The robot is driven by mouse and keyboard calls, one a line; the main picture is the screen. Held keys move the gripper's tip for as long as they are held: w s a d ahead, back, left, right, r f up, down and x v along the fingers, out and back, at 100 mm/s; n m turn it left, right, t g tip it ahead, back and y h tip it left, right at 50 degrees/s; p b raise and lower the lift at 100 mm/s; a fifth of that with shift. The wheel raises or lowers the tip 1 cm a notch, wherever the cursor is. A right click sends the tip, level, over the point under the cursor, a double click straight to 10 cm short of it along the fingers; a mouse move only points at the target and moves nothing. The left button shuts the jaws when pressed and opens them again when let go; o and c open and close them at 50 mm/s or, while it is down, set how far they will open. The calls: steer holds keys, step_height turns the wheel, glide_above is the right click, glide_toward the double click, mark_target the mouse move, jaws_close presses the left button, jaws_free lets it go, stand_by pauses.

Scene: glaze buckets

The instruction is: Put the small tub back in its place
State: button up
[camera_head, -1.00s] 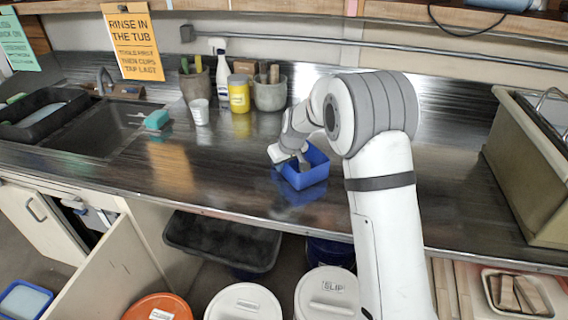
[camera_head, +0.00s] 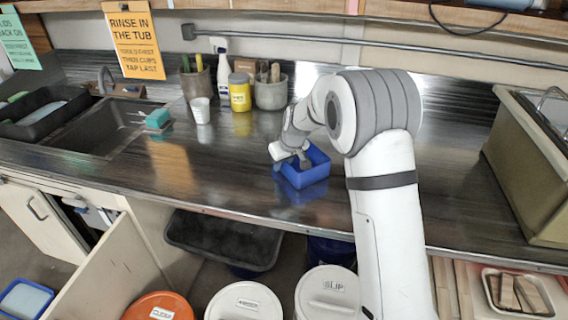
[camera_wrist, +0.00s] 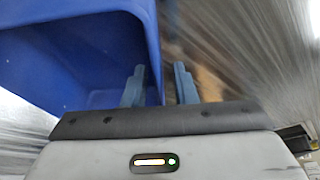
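The small tub (camera_head: 313,177) is a blue, open-topped rectangular box on the dark, glossy counter, with a blue reflection below it. My gripper (camera_head: 303,161) reaches down at its left, far side. In the wrist view, the tub (camera_wrist: 75,55) fills the upper left. My gripper's two fingers (camera_wrist: 160,86) straddle one tub wall, one finger inside and one outside. A gap shows between the wall and the outer finger, so the gripper looks open around the wall. The fingertips are partly hidden in the head view.
A sink (camera_head: 100,128) with a black tray (camera_head: 40,113) lies left. A white cup (camera_head: 201,110), yellow jar (camera_head: 240,93), spray bottle (camera_head: 222,78) and tool pots stand behind. A beige bin (camera_head: 530,165) stands right. Lidded buckets (camera_head: 327,293) stand below. The counter left of the tub is clear.

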steer(key=b+v, duration=0.1)
steer(key=v, duration=1.1)
steer(key=shift+s+d+f, duration=0.1)
steer(key=shift+f, duration=0.05)
